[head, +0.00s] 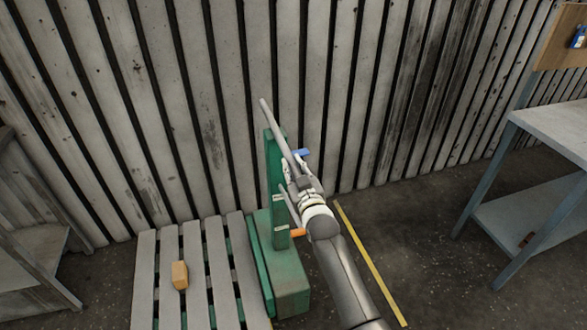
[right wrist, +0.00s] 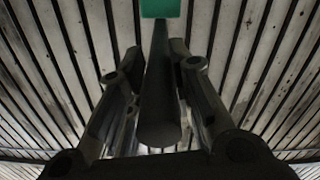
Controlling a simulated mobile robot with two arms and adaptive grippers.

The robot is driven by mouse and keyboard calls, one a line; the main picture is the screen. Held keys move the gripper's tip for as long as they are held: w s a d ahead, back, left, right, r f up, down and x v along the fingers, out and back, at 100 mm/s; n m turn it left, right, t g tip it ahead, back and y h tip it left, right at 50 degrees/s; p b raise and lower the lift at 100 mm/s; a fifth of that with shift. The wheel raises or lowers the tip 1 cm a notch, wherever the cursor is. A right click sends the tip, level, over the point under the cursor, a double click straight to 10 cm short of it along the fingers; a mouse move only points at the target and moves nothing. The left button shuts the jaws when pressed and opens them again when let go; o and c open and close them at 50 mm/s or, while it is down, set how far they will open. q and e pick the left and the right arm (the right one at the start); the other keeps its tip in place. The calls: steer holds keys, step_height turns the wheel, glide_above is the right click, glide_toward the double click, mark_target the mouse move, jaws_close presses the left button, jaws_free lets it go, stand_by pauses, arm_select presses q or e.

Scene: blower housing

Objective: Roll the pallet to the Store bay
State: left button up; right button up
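A pallet of grey slats (head: 195,232) lies at the bottom left, its near end cut off by the picture. A green wheeled-truck-like body (head: 291,283) with an upright green post (head: 273,160) stands against its right side. A long grey bar (head: 274,124) runs by the post top. My right gripper (head: 287,184) is at this bar. In the right wrist view the bar (right wrist: 160,105) lies lengthwise between my two fingers, very close to them; whether they press on it I cannot tell. My left gripper is out of view. No Store sign shows.
An orange block (head: 180,275) sits on the pallet. A yellow floor line (head: 370,263) runs right of the green body. A metal workbench (head: 556,130) stands at the right, a grey shelf unit (head: 38,262) at the left. A slatted wall (head: 340,90) closes the back.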

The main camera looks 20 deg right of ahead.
steer(key=shift+o, duration=1)
steer(key=shift+a, duration=0.15)
steer(key=shift+o, duration=0.3)
steer(key=shift+s+a+f, duration=0.2)
steer(key=shift+s+f, duration=0.05)
steer(key=shift+s, duration=0.1)
steer(key=s+d, duration=0.1)
steer(key=s, duration=1)
steer(key=shift+s+r, duration=0.2)
steer(key=shift+r, duration=0.05)
